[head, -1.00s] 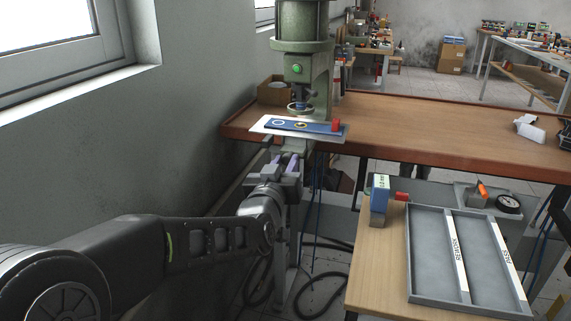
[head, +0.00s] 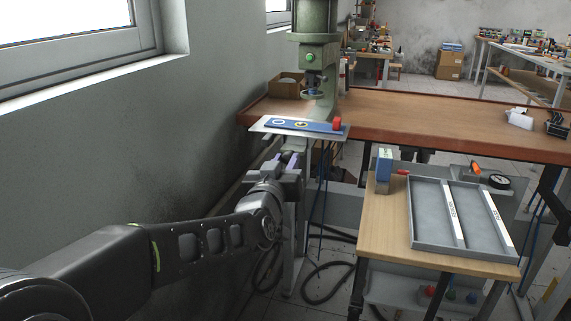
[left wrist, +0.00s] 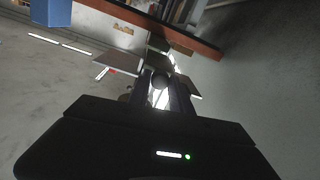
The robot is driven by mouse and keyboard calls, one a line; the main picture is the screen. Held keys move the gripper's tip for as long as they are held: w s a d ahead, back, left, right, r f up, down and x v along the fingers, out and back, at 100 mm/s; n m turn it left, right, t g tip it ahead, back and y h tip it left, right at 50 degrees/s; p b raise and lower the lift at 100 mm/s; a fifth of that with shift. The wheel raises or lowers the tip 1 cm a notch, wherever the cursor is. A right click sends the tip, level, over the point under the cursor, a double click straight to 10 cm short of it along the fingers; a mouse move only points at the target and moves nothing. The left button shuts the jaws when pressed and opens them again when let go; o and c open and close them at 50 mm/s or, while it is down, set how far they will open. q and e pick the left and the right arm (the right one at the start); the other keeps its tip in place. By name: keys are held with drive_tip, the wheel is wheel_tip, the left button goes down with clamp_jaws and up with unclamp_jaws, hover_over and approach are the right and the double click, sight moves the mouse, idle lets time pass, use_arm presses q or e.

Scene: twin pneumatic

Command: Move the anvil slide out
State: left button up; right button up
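My left gripper (head: 289,160) is just below the plate's near side. In the left wrist view its fingers (left wrist: 160,92) flank a dark round knob (left wrist: 160,82) and appear shut on it; the contact is dim. My right gripper is in neither view.
The wooden bench (head: 440,120) runs to the right behind the slide. A wooden side table (head: 385,235) with a grey two-lane tray (head: 430,248) and a blue-white box (head: 384,170) stands at the right. A grey wall with a window is close on the left of my arm.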

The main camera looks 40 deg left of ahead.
use_arm(q)
drive_tip(key=o, duration=0.4)
drive_tip(key=shift+o, duration=0.2)
drive_tip(key=v, duration=0.7)
drive_tip(key=shift+s, duration=0.4)
drive_tip(key=shift+d, duration=0.15)
